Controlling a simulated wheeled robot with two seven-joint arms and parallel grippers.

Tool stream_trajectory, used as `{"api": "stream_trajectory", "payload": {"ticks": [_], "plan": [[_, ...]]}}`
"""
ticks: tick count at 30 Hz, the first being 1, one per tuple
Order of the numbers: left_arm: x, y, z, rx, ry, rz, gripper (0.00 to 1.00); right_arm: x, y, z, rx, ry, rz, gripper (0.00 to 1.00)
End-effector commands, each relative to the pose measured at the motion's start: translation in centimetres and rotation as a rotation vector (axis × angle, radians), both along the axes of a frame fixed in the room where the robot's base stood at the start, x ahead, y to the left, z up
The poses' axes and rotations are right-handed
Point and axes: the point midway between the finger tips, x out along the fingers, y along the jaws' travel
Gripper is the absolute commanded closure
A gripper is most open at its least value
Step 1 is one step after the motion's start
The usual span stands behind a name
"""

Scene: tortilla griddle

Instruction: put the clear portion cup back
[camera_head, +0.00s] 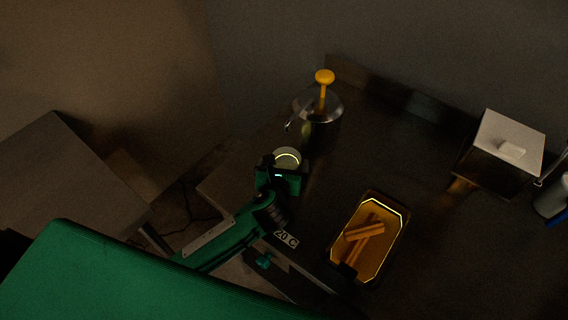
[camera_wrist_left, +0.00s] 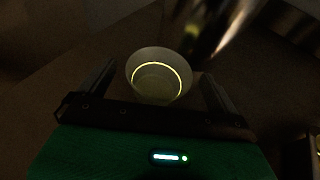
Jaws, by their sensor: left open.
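The clear portion cup (camera_head: 287,157) stands on a dark surface just beyond my left gripper in the head view. Its rim or inner ring shows as a bright yellow-green line. In the left wrist view the cup (camera_wrist_left: 158,76) is between the two fingers. My left gripper (camera_head: 284,168) is open, with one finger on each side of the cup and gaps visible. The gripper (camera_wrist_left: 158,88) hides the cup's near lower part in the head view. My right gripper is not in view.
A metal pot (camera_head: 318,125) with a yellow-knobbed handle stands just behind the cup. An amber tray (camera_head: 401,212) of brown sticks lies to the right. A box with a white lid (camera_head: 508,140) stands far right. The dark counter between them is clear.

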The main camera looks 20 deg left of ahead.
Motion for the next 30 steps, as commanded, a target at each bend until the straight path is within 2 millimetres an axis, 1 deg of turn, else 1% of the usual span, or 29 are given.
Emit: {"api": "stream_trajectory", "payload": {"ticks": [2,5,12,15,18,23,30], "plan": [[-0.5,-0.1,0.2,-0.001,0.0,-0.001,0.04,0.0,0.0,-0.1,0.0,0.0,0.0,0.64],[-1.9,-0.3,0.7,-0.001,-0.001,-0.002,0.04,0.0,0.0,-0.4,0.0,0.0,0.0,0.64],[-6.7,-0.9,2.4,-0.002,0.0,-0.002,0.04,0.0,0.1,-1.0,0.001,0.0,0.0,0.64],[-8.5,-1.1,3.1,-0.002,0.0,-0.002,0.04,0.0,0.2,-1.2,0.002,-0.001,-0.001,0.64],[-9.9,-1.3,3.6,-0.002,0.0,-0.002,0.04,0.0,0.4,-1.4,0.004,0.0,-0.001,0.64],[-11.0,-1.4,4.1,0.0,0.0,0.0,0.04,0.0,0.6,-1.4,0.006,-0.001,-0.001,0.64],[-11.2,-1.4,4.2,0.0,-0.001,0.0,0.04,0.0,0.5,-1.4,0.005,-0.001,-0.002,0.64]]}}
